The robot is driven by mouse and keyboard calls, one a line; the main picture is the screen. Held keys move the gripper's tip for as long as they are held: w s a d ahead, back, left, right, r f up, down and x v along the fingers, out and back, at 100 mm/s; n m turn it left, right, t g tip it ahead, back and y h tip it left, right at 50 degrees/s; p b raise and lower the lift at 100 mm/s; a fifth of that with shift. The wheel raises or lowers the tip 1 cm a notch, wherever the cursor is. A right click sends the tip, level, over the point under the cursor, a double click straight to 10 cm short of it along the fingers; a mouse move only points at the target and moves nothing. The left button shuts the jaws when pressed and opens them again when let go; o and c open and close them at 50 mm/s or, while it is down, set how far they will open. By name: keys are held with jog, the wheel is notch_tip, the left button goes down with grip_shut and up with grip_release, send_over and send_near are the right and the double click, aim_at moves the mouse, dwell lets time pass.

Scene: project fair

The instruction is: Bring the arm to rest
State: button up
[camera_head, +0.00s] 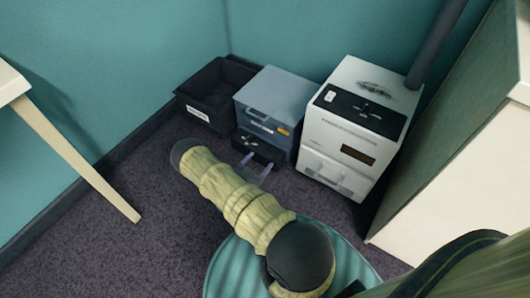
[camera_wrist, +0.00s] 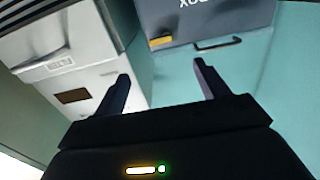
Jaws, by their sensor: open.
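My gripper (camera_head: 256,165) shows in the head view at the end of my arm, low in front of the blue-grey box. In the wrist view my gripper (camera_wrist: 161,73) has its two dark fingers spread apart with nothing between them. My arm, in a pale yellow-green sleeve, stretches from the lower middle of the head view up and left, partly hiding the floor. No held object shows in either view.
A blue-grey box (camera_head: 275,97) with a handle stands by the wall, between a black open bin (camera_head: 213,92) and a white machine (camera_head: 349,140). A pale table leg (camera_head: 80,165) stands left. A white cabinet (camera_head: 440,170) is right. Dark carpet (camera_head: 150,255) at lower left is clear.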

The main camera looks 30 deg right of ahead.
jog(key=shift+s+a, duration=0.15)
jog(key=shift+a, duration=0.15)
dwell(0.4)
